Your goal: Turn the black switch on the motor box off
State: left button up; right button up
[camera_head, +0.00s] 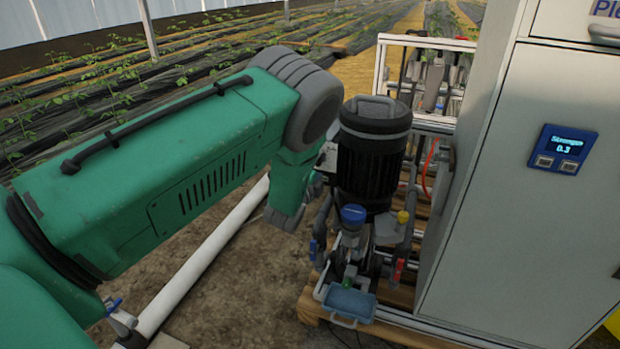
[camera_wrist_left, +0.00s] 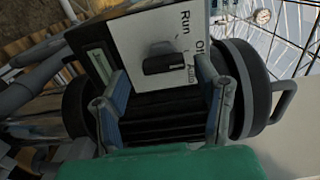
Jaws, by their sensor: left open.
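The motor box's pale front plate (camera_wrist_left: 130,38) shows in the left wrist view, tilted, with the labels Run, Off and Auto. The black switch (camera_wrist_left: 165,63) sits on that plate beside the labels; which label it points to I cannot tell for sure. My left gripper (camera_wrist_left: 161,78) is open, its two blue-padded fingers on either side of the switch in the picture, with no clear contact. In the head view a small grey part of the motor box (camera_head: 327,158) shows beside the black motor (camera_head: 372,160). My green left arm hides most of the box and gripper fingers there. My right gripper is not in view.
A grey cabinet (camera_head: 520,190) with a blue display (camera_head: 562,149) stands close to the right of the motor. Pipes and a pump with a blue cap (camera_head: 353,214) lie below the motor on a wooden pallet (camera_head: 312,306). A white pipe (camera_head: 205,254) runs along the ground.

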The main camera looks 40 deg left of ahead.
pick_arm(q)
jog(key=v, duration=0.9)
jog(key=shift+s+d, duration=0.2)
jog(key=shift+s, duration=0.15)
jog(key=shift+f, duration=0.1)
jog(key=s+d+f+n+g+h+p, duration=0.1)
jog(key=s+d+f+n+g+p, duration=0.15)
jog(key=s+f+n+g, duration=0.45)
jog(key=s+d+f+n+g+h+p, duration=0.1)
jog(key=s+d+f+n+g+p, duration=0.2)
jog(key=s, duration=0.9)
jog(key=s+d+n+g+h+p, duration=0.1)
jog(key=s+d+n+g, duration=0.1)
jog(key=s, duration=0.7)
jog(key=s+d+n+g+h+p, duration=0.1)
jog(key=s+d+g, duration=0.3)
jog(key=s, duration=0.5)
jog(key=shift+s+f+n+g+p, duration=0.25)
jog(key=shift+n+g, duration=0.25)
jog(key=shift+n, duration=0.3)
jog(key=shift+w+d, duration=0.1)
jog(key=shift+w, duration=0.05)
